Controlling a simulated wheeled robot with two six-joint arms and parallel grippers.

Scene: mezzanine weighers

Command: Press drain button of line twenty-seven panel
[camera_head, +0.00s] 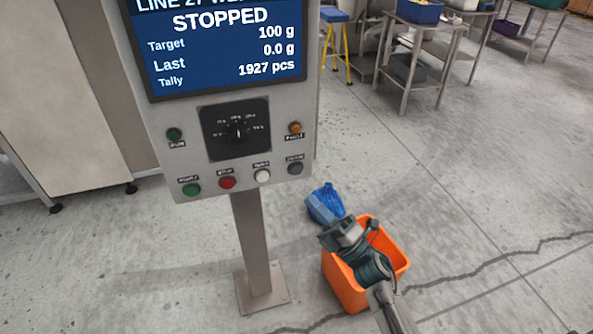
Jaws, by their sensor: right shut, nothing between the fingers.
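The line 27 panel (153,119) is a grey box on a post, with a screen (225,45) reading STOPPED, 100 g target and 1927 pcs tally. Its bottom row has a green button (191,191), a red button (227,183), a white button (263,176) and a dark grey button (295,167). Their labels are too small to read surely, so I cannot tell which one is drain. My right gripper (323,216) is shut and empty, below and right of the button row in the picture, apart from the panel. My left gripper is out of view.
A rotary selector (238,132) sits above the buttons, between a green lamp (174,134) and an orange lamp (295,128). An orange bin (343,284) and a blue bag (328,194) are on the floor behind my right arm. Metal tables (408,77) stand farther back.

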